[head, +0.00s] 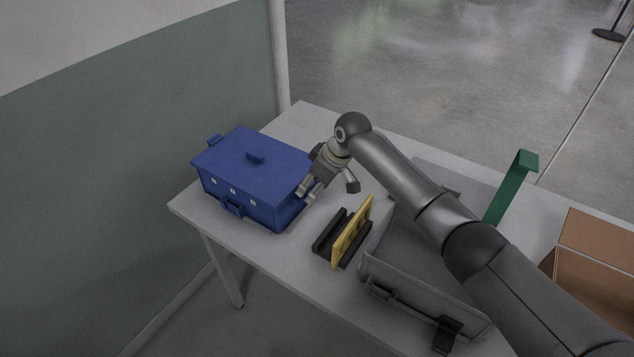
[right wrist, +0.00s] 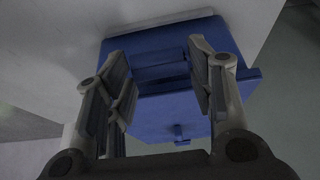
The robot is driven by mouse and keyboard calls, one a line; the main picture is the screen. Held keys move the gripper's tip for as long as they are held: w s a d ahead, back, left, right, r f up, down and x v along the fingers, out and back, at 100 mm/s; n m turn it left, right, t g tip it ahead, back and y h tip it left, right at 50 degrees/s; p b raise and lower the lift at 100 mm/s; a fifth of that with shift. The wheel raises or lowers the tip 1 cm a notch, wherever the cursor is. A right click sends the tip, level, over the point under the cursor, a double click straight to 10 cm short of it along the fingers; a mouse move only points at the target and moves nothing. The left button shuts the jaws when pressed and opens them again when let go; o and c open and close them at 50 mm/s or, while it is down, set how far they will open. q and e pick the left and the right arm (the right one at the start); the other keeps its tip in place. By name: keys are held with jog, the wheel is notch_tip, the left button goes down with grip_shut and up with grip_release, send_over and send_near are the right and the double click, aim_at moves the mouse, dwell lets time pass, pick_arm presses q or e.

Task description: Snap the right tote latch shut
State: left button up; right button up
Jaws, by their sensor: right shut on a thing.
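A blue tote (head: 235,160) with its lid on stands at the left end of the table. My right gripper (head: 325,186) is at the tote's right side and covers the right latch in the head view. In the right wrist view, the fingers (right wrist: 157,62) lie either side of a raised blue part, the right latch (right wrist: 160,74), and are shut on it. Whether the latch is snapped down is unclear. My left gripper is out of view.
Black and yellow upright pieces (head: 352,232) stand on the grey table (head: 290,262) right of the tote. A grey bin (head: 408,290) lies under my right arm. A green piece (head: 512,185) and a cardboard box (head: 595,270) are at the right. A wall borders the left.

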dwell(0.3)
jog(key=o, duration=0.9)
jog(key=shift+r, duration=0.1)
jog(key=v, duration=1.1)
jog(key=shift+r, duration=0.35)
jog(key=shift+s+d, duration=0.1)
jog(key=shift+d, duration=0.05)
